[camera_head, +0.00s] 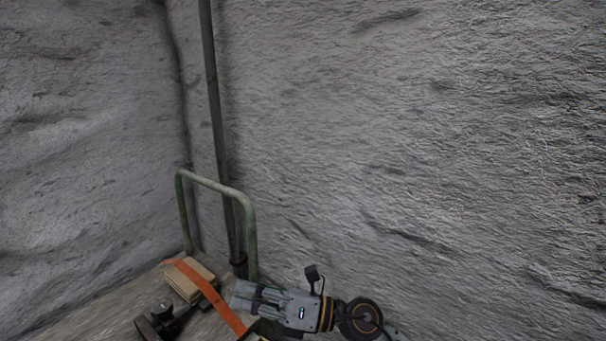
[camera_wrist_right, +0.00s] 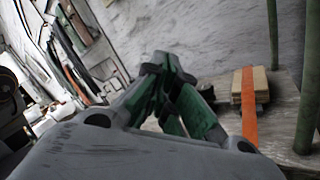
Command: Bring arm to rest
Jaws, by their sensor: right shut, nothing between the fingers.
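My right gripper (camera_head: 246,295) is at the bottom of the head view, its fingers pointing left over the wooden cart top. Its fingers also show in the right wrist view (camera_wrist_right: 165,68), where they meet at the tips with nothing between them. The right arm comes in from the lower right. My left gripper is in neither view.
A cart or bench top (camera_head: 110,318) with a green rail (camera_head: 215,184) stands against rough grey walls. A small stack of wooden boards (camera_head: 188,280) lies on it under an orange strap (camera_head: 215,300). A dark pipe (camera_head: 215,100) runs up the wall.

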